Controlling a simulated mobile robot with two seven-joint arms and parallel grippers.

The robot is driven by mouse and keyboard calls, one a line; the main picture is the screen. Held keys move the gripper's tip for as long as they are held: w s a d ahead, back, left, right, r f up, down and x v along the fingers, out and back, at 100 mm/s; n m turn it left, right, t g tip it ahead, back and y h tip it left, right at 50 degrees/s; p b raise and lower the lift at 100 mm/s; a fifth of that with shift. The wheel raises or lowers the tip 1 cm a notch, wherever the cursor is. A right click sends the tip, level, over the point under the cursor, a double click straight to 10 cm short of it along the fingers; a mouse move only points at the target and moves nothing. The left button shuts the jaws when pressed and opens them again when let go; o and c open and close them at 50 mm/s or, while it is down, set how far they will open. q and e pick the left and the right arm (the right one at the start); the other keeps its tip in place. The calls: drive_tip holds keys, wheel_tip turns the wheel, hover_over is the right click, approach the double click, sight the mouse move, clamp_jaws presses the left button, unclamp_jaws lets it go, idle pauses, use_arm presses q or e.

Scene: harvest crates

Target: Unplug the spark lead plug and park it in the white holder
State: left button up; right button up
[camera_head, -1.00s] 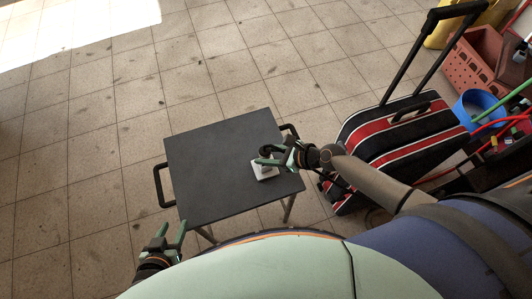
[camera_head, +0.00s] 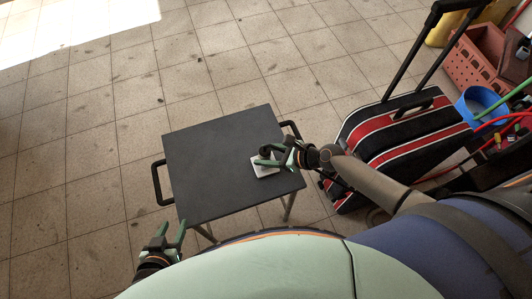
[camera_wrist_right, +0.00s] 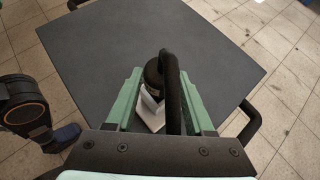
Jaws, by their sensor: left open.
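The white holder (camera_head: 263,169) stands on the right part of the dark tabletop; it also shows in the right wrist view (camera_wrist_right: 149,112). My right gripper (camera_head: 275,155) is over the holder, its green fingers on either side of the black spark lead plug (camera_wrist_right: 153,76). It appears shut on the plug. The black lead bends from the plug's top back between the fingers. The plug is at the holder, but I cannot tell whether it is seated; its lower end is hidden. My left gripper (camera_head: 165,238) is open and empty at the lower left, off the table.
The dark table (camera_head: 215,150) has handles on both sides and is otherwise bare. A black and red striped suitcase (camera_head: 400,135) stands to its right. A blue tub (camera_head: 480,104) and a terracotta crate (camera_head: 478,62) are beyond. Tiled floor lies open at the left.

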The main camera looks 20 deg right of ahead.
drive_tip(key=o, duration=0.3)
drive_tip(key=shift+o, duration=0.2)
drive_tip(key=shift+s+d+r, duration=0.2)
drive_tip(key=shift+d+r, duration=0.05)
drive_tip(key=shift+r, duration=0.05)
use_arm(q)
drive_tip(key=shift+r+p, duration=1.35)
drive_tip(key=shift+r, duration=0.05)
use_arm(e)
drive_tip(key=v, duration=1.1)
drive_tip(key=shift+s+d+r, duration=0.15)
drive_tip(key=shift+s+r, duration=0.05)
drive_tip(key=shift+r, duration=0.05)
